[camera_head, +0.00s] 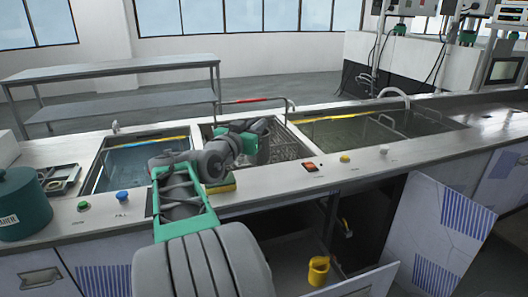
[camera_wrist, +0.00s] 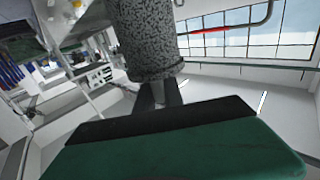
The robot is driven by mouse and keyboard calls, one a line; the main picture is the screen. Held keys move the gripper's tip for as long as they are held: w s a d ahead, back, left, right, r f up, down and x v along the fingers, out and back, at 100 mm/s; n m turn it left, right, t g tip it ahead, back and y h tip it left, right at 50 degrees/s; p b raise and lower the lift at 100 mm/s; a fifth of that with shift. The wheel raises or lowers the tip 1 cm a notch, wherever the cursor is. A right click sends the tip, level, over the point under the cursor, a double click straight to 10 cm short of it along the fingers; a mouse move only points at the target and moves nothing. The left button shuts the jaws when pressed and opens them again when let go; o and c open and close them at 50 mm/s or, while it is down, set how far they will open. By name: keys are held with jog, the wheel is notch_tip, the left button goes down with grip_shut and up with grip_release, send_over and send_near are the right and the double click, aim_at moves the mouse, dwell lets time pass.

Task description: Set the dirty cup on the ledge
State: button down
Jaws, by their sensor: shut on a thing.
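My gripper (camera_wrist: 163,92) is shut on a dark grey, speckled cylindrical cup (camera_wrist: 146,40) in the wrist view. The cup's far end runs out of the top of that picture. In the head view my gripper (camera_head: 250,139) is above the middle tank (camera_head: 283,134), near its front left. The cup is mostly hidden or hard to tell from the gripper there. The steel counter edge (camera_head: 272,186) runs along the front of the tanks as a flat ledge. I cannot tell whether the cup touches anything.
A blue-water tank (camera_head: 130,172) lies left and a larger tank (camera_head: 360,132) right. A yellow-green sponge (camera_head: 222,186) lies on the front edge by my arm. A yellow mug (camera_head: 318,270) stands in the open cabinet below. A green canister (camera_head: 20,205) stands far left.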

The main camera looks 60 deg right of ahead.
jog(key=d+f, duration=0.5)
jog(key=f, duration=0.4)
jog(key=shift+s+b, duration=0.45)
jog(key=shift+f+b, duration=0.2)
jog(key=shift+b, duration=0.1)
jog(key=c, duration=1.5)
grip_release()
jog(key=shift+r, duration=0.1)
jog(key=shift+o, duration=0.2)
send_near(256, 158)
jog(key=d, duration=0.5)
jog(key=shift+d, duration=0.25)
